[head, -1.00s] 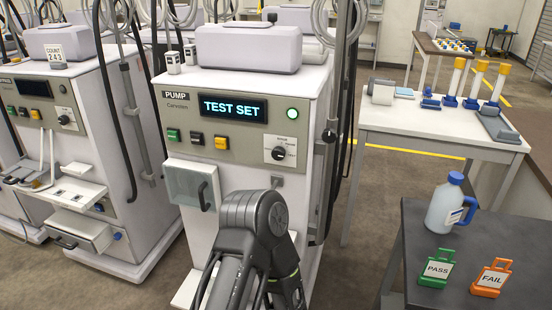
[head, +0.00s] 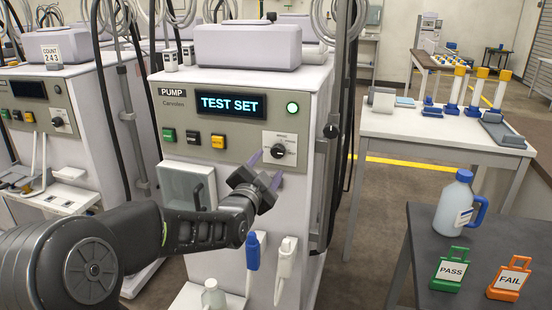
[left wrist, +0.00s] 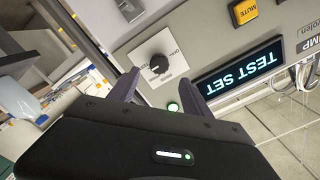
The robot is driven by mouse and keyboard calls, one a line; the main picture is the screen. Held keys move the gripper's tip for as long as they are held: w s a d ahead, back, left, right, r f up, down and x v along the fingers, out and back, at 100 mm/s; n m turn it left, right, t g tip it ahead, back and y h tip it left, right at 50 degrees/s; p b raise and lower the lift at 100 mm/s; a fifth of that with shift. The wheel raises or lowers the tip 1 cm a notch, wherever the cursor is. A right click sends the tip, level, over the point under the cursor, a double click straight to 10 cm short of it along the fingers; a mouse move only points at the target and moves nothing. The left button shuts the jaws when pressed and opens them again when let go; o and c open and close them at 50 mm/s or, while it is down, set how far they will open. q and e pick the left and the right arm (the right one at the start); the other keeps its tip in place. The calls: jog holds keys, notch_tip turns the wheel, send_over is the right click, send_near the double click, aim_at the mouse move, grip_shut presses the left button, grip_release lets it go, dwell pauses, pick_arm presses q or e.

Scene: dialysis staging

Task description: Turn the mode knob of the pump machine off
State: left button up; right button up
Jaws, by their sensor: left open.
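The pump machine (head: 240,110) stands in the middle of the head view, its lit display (head: 229,104) reading TEST SET. Its mode knob (head: 278,150) is a round black dial on a white plate at the right of the front panel. My left gripper (head: 266,167) is open just below and in front of the knob, with its fingers pointing up toward it. In the left wrist view, the knob (left wrist: 159,64) lies beyond and between the two spread fingers (left wrist: 163,86), with no contact visible. The exact gap is hard to tell. My right gripper is not in view.
A green light (head: 292,108) sits above the knob, and coloured buttons (head: 194,137) are to its left. A clear-fronted door with a handle (head: 186,187) is below the buttons. Blue and white connectors (head: 253,250) hang below the gripper. A dark table (head: 480,240) stands at right.

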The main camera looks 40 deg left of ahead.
aim_at(277, 153)
pick_arm(q)
jog(key=shift+p+x, duration=0.65)
jog(key=shift+x, duration=3.25)
jog(key=shift+f, duration=0.1)
jog(key=shift+c, duration=0.4)
grip_shut()
